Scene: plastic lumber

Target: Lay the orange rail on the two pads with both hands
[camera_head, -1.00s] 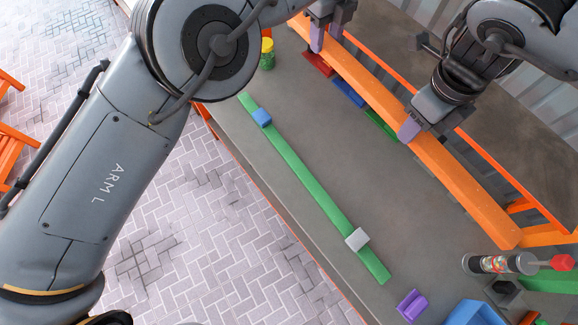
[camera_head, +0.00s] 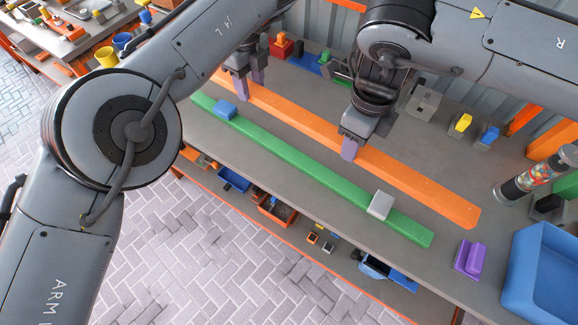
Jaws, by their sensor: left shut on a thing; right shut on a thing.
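The long orange rail (camera_head: 420,187) runs diagonally from upper left to lower right, roughly parallel to a green bar (camera_head: 290,152). A blue pad (camera_head: 225,110) sits across the green bar near its far left end, and a light grey pad (camera_head: 380,205) near its right end. The rail is beside both pads, on their back side, not over them. My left gripper (camera_head: 249,82) is shut on the rail near its left end. My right gripper (camera_head: 350,147) is shut on it around the middle. I cannot tell how high the rail is above the bench.
The grey bench (camera_head: 460,155) has a purple block (camera_head: 469,258) and a blue bin (camera_head: 545,275) at the right. Small coloured parts line the back, including a yellow one (camera_head: 463,122). Bench space between rail and green bar is clear.

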